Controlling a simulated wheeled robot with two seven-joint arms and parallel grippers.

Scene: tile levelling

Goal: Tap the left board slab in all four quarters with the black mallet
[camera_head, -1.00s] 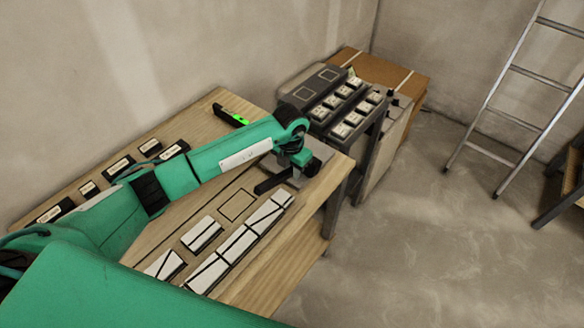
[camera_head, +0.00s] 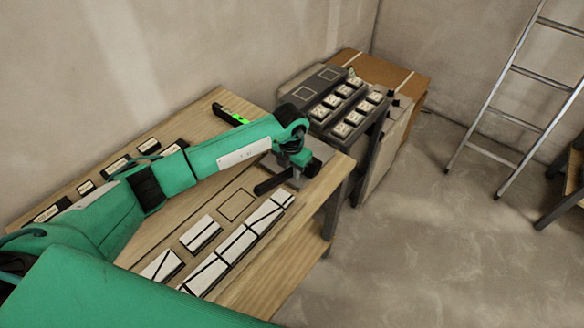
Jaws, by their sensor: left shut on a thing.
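My left arm reaches across the wooden workbench, and my left gripper (camera_head: 294,168) is at its far right end. It is shut on the black mallet (camera_head: 268,185), whose dark bar shows just beyond the slabs; the fingers and the grip are largely hidden. Several white slabs with dark lines lie on the bench: a separate one (camera_head: 201,233), one at the near left (camera_head: 161,266), and a row along the front edge (camera_head: 237,243). I cannot tell which is the left board slab. The mallet is apart from the separate slab. My right gripper is not in view.
An empty square outline (camera_head: 237,205) is on the bench beside the slabs. A green-and-black level (camera_head: 231,117) lies at the back. Labelled dark blocks (camera_head: 148,145) line the wall side. A grey rack with several white-topped pieces (camera_head: 341,130) stands beyond the bench. A ladder (camera_head: 540,75) leans at right.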

